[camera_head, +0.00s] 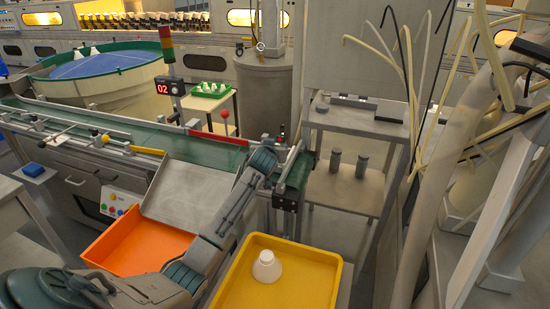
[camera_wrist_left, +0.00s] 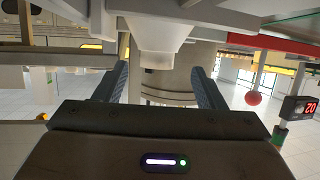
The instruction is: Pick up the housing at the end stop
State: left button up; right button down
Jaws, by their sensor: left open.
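A white housing (camera_wrist_left: 152,32) shows in the left wrist view, which is upside down, with its wide part at the top of the picture and its narrow neck pointing down. My left gripper (camera_wrist_left: 160,70) is open, with one finger on each side of the housing's neck. I cannot tell whether they touch it. In the head view my left gripper (camera_head: 272,152) is at the right end of the green conveyor belt (camera_head: 215,148), by the end stop. The arm hides the housing there. My right gripper is not in view.
A yellow tray (camera_head: 318,255) at the front holds another white housing (camera_head: 264,270). An orange tray (camera_head: 125,240) sits below a grey chute (camera_head: 190,190). A red ball (camera_head: 224,114) on a stalk and a "02" display (camera_head: 174,88) stand behind the belt.

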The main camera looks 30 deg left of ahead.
pick_arm(q)
jog(key=shift+d+f+x, duration=0.1)
jog(key=shift+f+x, duration=0.05)
jog(key=shift+x, duration=0.75)
jog(key=shift+d+f+x, duration=0.1)
jog(key=shift+f+x, duration=0.05)
jog(key=shift+x, duration=0.75)
jog(key=shift+d+f+x, duration=0.1)
jog(key=shift+x, duration=0.8)
jog(key=shift+c, duration=0.4)
jog(key=c, duration=0.9)
